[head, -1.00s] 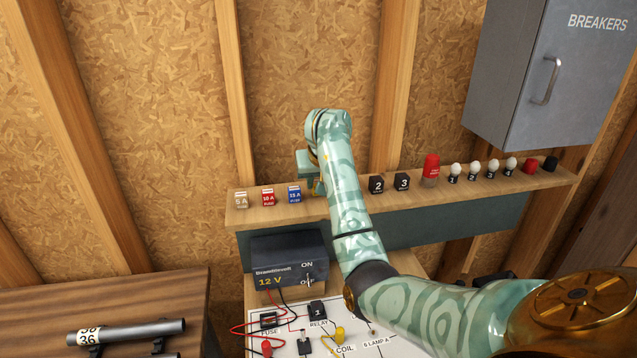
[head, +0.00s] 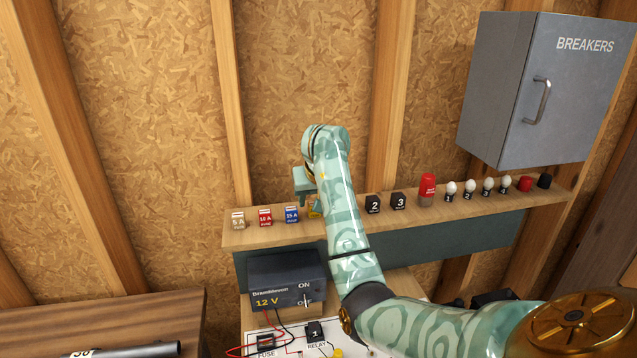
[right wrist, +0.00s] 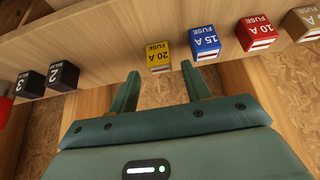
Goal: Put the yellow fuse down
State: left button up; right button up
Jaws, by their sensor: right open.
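The yellow 20 A fuse (right wrist: 158,56) stands on the shelf at the end of the fuse row in the right wrist view. In the head view only a small yellow part (head: 314,209) shows beside my arm. My right gripper (right wrist: 160,72) is open and empty. Its two fingers are spread on either side of the fuse's line, with the tips just short of it and apart from it. In the head view my right gripper (head: 306,192) is seen from behind, above the shelf, mostly hidden by its own wrist. My left gripper is not in view.
On the shelf (head: 400,222), blue (head: 292,214), red (head: 265,217) and tan (head: 238,220) fuses stand left of the yellow one. Relays 2 (head: 373,204) and 3 (head: 398,201) stand right of it. A 12 V supply (head: 287,281) sits below, and a breaker cabinet (head: 500,90) hangs right.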

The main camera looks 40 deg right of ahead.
jog(key=p+v, duration=0.4)
jog(key=v, duration=0.6)
